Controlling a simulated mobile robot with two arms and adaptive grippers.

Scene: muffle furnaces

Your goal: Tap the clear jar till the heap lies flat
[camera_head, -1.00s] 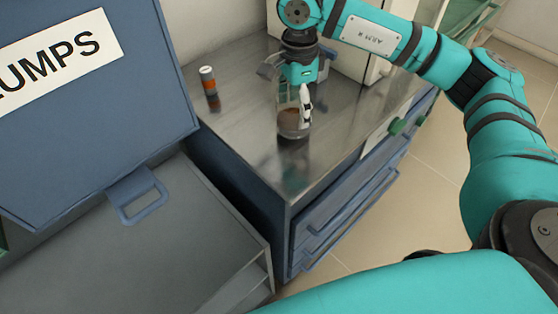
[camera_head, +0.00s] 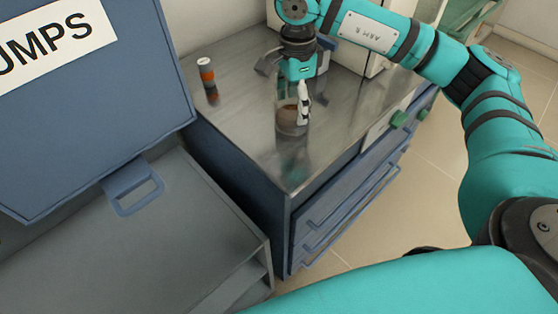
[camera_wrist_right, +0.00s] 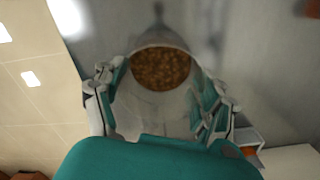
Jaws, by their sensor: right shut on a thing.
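The clear jar (camera_head: 290,128) is over the steel bench top, near its front edge, and looks about upright. I cannot tell whether its base touches the metal. Brown grains (camera_head: 287,114) lie in its lower part. My right gripper (camera_head: 301,103) is shut on the jar from above, with a pale finger along its right side. In the right wrist view the gripper (camera_wrist_right: 157,104) has a finger on each side of the jar, and the brown grains (camera_wrist_right: 160,68) cover its bottom. Whether their surface is flat is unclear. My left gripper is out of view.
An orange and dark vial (camera_head: 207,73) stands at the bench's back left. The steel bench top (camera_head: 240,100) is clear between vial and jar. A blue panel labelled "UMPS" (camera_head: 80,110) and an open grey tray or drawer (camera_head: 150,240) are at left.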

